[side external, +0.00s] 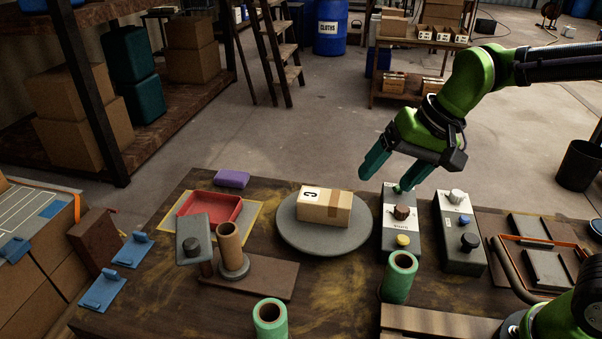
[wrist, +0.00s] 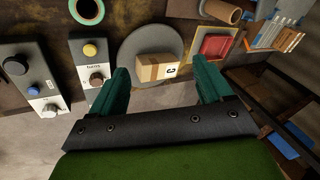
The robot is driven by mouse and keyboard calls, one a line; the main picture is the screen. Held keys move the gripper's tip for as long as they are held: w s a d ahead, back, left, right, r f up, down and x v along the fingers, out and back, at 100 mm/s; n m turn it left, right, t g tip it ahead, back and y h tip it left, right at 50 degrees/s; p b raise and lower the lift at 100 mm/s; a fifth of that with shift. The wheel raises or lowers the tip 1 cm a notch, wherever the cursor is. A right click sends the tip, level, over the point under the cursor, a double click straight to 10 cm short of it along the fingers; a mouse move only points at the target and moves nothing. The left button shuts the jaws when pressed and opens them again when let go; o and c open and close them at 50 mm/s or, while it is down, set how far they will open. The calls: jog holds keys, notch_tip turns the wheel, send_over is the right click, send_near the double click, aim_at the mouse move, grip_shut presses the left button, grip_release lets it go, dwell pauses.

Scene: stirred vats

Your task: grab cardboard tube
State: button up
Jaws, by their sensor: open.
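The brown cardboard tube (side external: 229,241) stands upright on a grey round base on a brown board, left of centre on the table in the side external view. In the wrist view the tube (wrist: 222,11) shows at the top edge, partly cut off. My gripper (side external: 385,182) is open and empty above the table's back edge. It is well to the right of the tube, with the turntable between them. In the wrist view the open gripper (wrist: 160,68) has its fingers on either side of the cardboard box in the picture, touching nothing.
A small cardboard box (side external: 325,207) sits on a grey turntable (side external: 325,243). Two green tubes (side external: 399,277) (side external: 270,321) stand near the front. Two knob boxes (side external: 402,221) (side external: 459,230) are at right. A grey block (side external: 194,236) stands close left of the tube, with a red tray (side external: 209,206) behind.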

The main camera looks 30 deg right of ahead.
jog(key=w+a+f+m+g, duration=0.1)
jog(key=w+a+f+m, duration=0.15)
jog(key=w+a, duration=0.35)
jog(key=m+g, duration=0.1)
jog(key=m, duration=1.5)
send_near(228, 240)
jog(key=w+d+r, duration=0.2)
jog(key=d+r, duration=0.2)
jog(key=shift+y, duration=0.4)
jog(key=shift+s+x, duration=0.2)
jog(key=shift+x, duration=2.65)
jog(key=shift+s+x, duration=0.15)
jog(key=shift+x, duration=2.7)
jog(key=shift+s+x, duration=0.2)
jog(key=shift+x, duration=2.65)
jog(key=shift+a, duration=0.15)
